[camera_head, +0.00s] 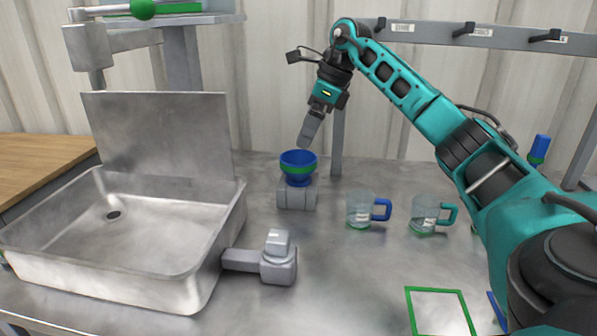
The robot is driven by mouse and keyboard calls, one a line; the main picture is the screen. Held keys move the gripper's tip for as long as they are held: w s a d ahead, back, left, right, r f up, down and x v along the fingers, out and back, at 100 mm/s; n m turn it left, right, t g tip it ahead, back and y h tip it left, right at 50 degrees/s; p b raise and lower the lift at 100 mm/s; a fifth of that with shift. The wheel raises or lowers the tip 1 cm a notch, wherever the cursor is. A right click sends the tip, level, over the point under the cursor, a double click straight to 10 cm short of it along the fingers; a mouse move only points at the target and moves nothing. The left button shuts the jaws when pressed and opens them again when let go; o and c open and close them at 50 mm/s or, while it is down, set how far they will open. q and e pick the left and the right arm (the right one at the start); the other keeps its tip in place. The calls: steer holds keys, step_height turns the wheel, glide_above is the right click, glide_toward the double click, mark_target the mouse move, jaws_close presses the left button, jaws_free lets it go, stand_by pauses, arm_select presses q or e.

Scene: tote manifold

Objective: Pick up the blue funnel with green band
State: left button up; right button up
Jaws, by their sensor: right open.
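The blue funnel with green band (298,162) sits upright on a grey metal fitting (297,194) on the steel table, right of the sink. My right arm reaches in from the right. My right gripper (305,143) points down just above the funnel's rim, apart from it or close to it; the exact gap is hard to tell. Its fingers are seen edge-on and nothing shows between them; it is open. My left gripper is not in view.
A steel sink (215,275) with a raised back panel stands left. A grey valve (279,258) juts from its right wall. A blue-handled mug (360,210) and a green-handled mug (424,214) stand right of the funnel. A green-framed panel (440,312) lies at the front. A hook rail (470,34) runs behind.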

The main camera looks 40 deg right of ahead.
mark_target(296, 166)
steer(key=x, duration=0.3)
steer(key=b+x, duration=0.1)
steer(key=x, duration=0.2)
steer(key=s+x, duration=0.1)
steer(key=x, duration=0.2)
steer(key=shift+w+f+b, duration=0.1)
steer(key=shift+f+b, duration=0.15)
steer(key=shift+b, duration=0.1)
steer(key=shift+w+f, duration=0.15)
steer(key=shift+f, duration=0.25)
steer(key=c, duration=0.7)
